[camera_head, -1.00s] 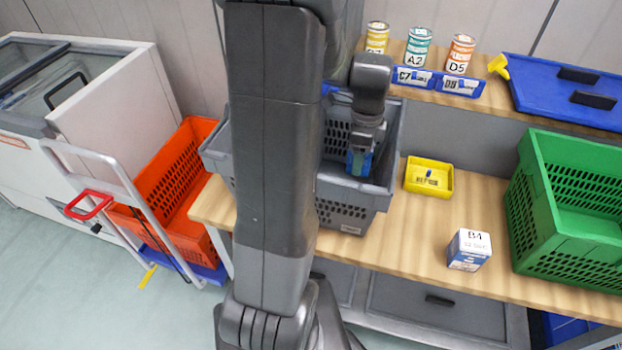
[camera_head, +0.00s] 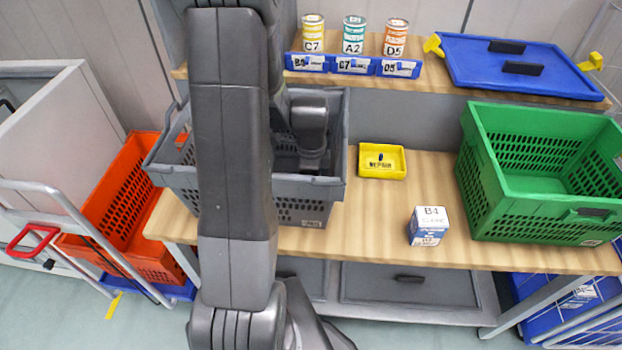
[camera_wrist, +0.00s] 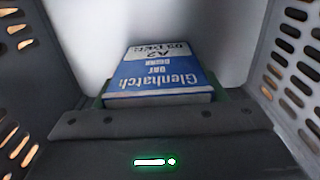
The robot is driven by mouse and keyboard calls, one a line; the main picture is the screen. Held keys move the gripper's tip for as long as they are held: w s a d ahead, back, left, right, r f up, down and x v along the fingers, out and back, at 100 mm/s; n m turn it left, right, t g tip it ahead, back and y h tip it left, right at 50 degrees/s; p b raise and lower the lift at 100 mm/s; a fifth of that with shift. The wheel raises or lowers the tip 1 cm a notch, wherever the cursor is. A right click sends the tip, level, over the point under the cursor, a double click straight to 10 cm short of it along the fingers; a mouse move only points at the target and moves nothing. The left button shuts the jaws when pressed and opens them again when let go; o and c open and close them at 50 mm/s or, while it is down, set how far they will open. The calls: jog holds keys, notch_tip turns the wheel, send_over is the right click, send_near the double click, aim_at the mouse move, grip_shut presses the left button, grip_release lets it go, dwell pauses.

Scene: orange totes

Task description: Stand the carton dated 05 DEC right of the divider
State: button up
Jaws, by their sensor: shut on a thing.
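My gripper (camera_wrist: 158,98) is shut on a blue and white carton (camera_wrist: 160,78) marked Glenhatch oat drink and A2. The carton's print is upside down in the wrist view; its date line ends in DEC, but the digits are hard to read. In the head view my wrist reaches down into the right part of the grey tote (camera_head: 302,212), and the fingers and carton are hidden there. Perforated tote walls stand on both sides in the wrist view. My arm covers much of the tote, and I cannot make out the divider.
A B4 carton (camera_head: 428,226) stands on the bench, with a yellow tray (camera_head: 382,173) behind it. A green crate (camera_head: 540,212) is at right, an orange tote (camera_head: 128,205) at left. Cans (camera_head: 354,36) and a blue lid (camera_head: 520,70) occupy the shelf.

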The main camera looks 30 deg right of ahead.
jog(key=o, duration=1.2)
jog(key=shift+f, duration=0.1)
jog(key=shift+c, duration=0.2)
notch_tip(320, 180, up, 12)
jog(key=shift+r+p, duration=0.15)
jog(key=shift+p, duration=0.35)
